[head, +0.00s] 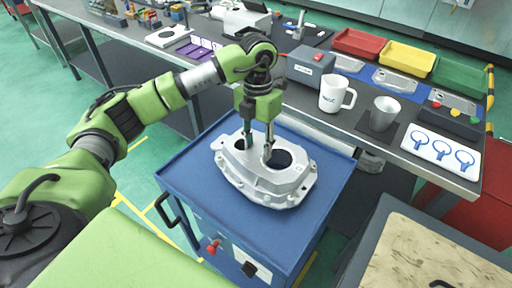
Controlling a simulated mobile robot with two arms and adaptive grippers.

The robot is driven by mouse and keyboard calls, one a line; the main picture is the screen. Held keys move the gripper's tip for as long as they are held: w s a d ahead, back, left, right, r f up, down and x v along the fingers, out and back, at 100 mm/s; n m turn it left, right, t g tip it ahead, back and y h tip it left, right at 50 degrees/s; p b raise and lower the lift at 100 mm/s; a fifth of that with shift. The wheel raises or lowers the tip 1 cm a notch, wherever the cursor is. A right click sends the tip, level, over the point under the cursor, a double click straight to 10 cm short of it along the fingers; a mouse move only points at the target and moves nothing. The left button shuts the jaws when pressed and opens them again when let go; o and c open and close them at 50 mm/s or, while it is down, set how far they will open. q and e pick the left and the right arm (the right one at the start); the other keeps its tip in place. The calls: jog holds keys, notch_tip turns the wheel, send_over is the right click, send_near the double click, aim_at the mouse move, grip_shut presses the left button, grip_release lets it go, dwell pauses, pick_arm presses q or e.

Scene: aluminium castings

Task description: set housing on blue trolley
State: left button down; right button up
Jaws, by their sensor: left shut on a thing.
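The housing (264,189) is a grey aluminium casting with two large round openings and bolt lugs around its rim. It is over the middle of the top of the blue trolley (190,168) and looks level. I cannot tell for sure whether its underside touches the top. My left gripper (257,152) points down from above and is shut on the housing, with its fingers at the wall between the two openings. My right gripper is not in view.
A grey workbench (433,177) stands behind the trolley, with a white mug (334,95), a metal cup (383,113), red (360,44), yellow (406,57) and green (459,76) trays. A bin with a tan surface (430,262) is at the lower right. The trolley top around the housing is clear.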

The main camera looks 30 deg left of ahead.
aim_at(257, 145)
pick_arm(q)
notch_tip(257, 145, down, 2)
jog(key=shift+f+b, duration=0.1)
jog(key=shift+b, duration=0.4)
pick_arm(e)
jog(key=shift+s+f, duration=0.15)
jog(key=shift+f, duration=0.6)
pick_arm(q)
jog(key=c, duration=1.4)
grip_release()
jog(key=shift+s, duration=0.1)
jog(key=shift+c, duration=0.2)
notch_tip(257, 145, up, 12)
jog(key=w+p, duration=0.1)
jog(key=p, duration=0.7)
jog(key=shift+w+a, duration=0.15)
jog(key=shift+a, duration=0.2)
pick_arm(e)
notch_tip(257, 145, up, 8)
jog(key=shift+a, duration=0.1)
